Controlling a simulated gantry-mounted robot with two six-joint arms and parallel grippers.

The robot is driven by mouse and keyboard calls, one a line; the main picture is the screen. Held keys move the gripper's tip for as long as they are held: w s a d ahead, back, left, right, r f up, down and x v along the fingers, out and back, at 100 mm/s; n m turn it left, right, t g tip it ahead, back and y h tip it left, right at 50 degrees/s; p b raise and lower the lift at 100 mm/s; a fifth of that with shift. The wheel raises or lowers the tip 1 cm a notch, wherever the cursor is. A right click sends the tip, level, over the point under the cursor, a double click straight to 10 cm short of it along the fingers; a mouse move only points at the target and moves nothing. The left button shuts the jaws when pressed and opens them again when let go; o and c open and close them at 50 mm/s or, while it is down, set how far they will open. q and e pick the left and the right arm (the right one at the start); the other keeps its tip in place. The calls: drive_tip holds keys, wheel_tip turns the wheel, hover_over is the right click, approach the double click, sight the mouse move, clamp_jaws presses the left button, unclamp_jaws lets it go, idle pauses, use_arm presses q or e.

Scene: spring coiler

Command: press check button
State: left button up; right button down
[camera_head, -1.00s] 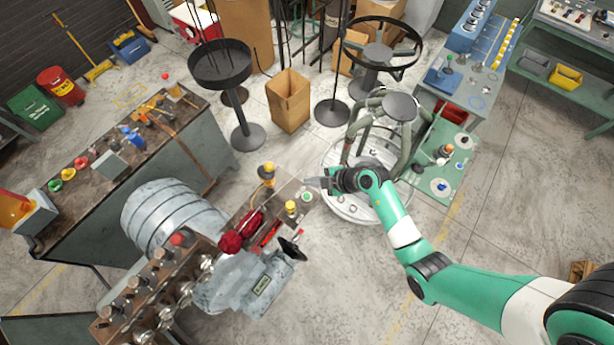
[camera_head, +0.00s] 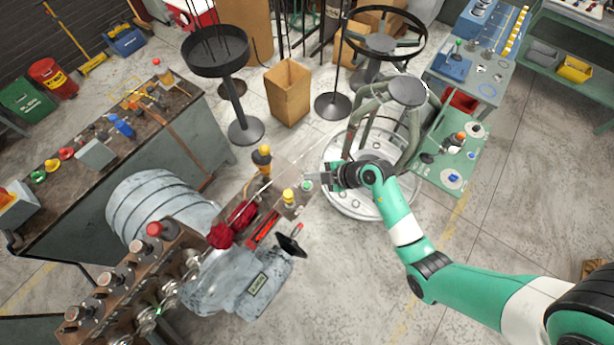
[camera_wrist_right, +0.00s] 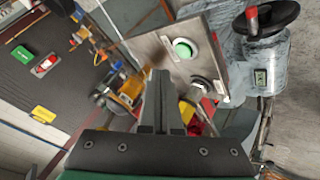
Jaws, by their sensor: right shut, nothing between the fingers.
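The green round button (camera_head: 307,186) sits on a small metal panel at the end of the coiler machine, near the middle of the head view. In the right wrist view the green button (camera_wrist_right: 183,48) shows large and uncovered on a grey square plate (camera_wrist_right: 196,62). My right gripper (camera_head: 309,175) is shut and empty, with its tip close beside the button in the head view. In the right wrist view the closed fingertips (camera_wrist_right: 160,76) appear below and left of the button. Contact with the button is not visible. My left gripper is out of view.
A yellow-topped knob (camera_head: 289,196) stands beside the button, and an orange-yellow device (camera_head: 264,158) rises behind it. A black handwheel (camera_head: 291,245) and red parts (camera_head: 240,215) are nearby. A round white base with pipes (camera_head: 345,190) lies beneath my right arm.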

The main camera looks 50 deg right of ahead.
sight(307, 185)
wheel_tip(307, 185, down, 2)
drive_tip(key=shift+f, duration=0.1)
idle(2.0)
drive_tip(key=shift+f, duration=0.4)
drive_tip(key=shift+f, duration=0.4)
idle(0.6)
drive_tip(key=shift+r+p, duration=0.9)
drive_tip(key=shift+p, duration=0.5)
